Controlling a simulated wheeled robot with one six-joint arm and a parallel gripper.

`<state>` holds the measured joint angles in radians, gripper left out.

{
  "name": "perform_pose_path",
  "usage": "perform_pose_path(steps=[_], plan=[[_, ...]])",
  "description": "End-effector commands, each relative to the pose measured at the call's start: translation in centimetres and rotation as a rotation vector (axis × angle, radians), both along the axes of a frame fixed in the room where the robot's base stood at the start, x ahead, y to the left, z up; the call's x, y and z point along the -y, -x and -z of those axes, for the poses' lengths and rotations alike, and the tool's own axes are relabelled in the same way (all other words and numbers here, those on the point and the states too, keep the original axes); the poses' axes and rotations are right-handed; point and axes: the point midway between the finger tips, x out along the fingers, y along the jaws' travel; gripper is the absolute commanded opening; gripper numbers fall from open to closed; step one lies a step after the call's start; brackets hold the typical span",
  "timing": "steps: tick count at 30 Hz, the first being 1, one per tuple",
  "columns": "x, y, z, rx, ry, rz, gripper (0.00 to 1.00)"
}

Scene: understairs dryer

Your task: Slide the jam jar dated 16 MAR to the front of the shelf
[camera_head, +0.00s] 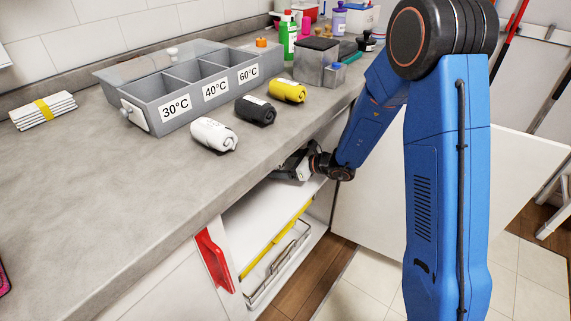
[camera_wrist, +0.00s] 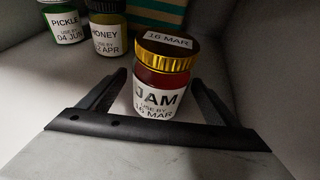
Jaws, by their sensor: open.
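The jam jar (camera_wrist: 163,82) stands upright on a white shelf in the wrist view. It has a gold-rimmed lid marked 16 MAR and a white label reading JAM, USE BY 16 MAR. My gripper (camera_wrist: 162,92) is open, with one finger to the left of the jar and one to the right. The jar's lower part is between or just beyond the fingertips; contact is not clear. In the head view my gripper (camera_head: 296,167) reaches into the cupboard under the counter, and the jar is hidden there.
A honey jar (camera_wrist: 106,32) and a pickle jar (camera_wrist: 65,24) stand behind left of the jam jar. A striped thing (camera_wrist: 158,14) is behind it. The counter (camera_head: 80,160) overhangs the shelf (camera_head: 262,208). An open white door (camera_head: 450,170) is at the right.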

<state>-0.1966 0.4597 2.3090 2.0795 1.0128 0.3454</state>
Motion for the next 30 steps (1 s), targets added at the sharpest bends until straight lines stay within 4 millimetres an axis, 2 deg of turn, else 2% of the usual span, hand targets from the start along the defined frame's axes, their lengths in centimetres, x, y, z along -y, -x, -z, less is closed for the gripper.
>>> perform_pose_path(steps=[4,14,21,22,30], plan=[[-0.67,-0.35,0.31,0.000,0.000,0.000,0.84],[-0.77,-0.41,0.34,0.000,0.000,0.001,0.84],[-0.76,-0.40,0.33,0.000,0.000,0.001,0.26],[-0.76,-0.39,0.33,0.000,0.000,0.001,0.22],[-0.25,-0.57,0.32,0.000,0.000,0.000,0.22]])
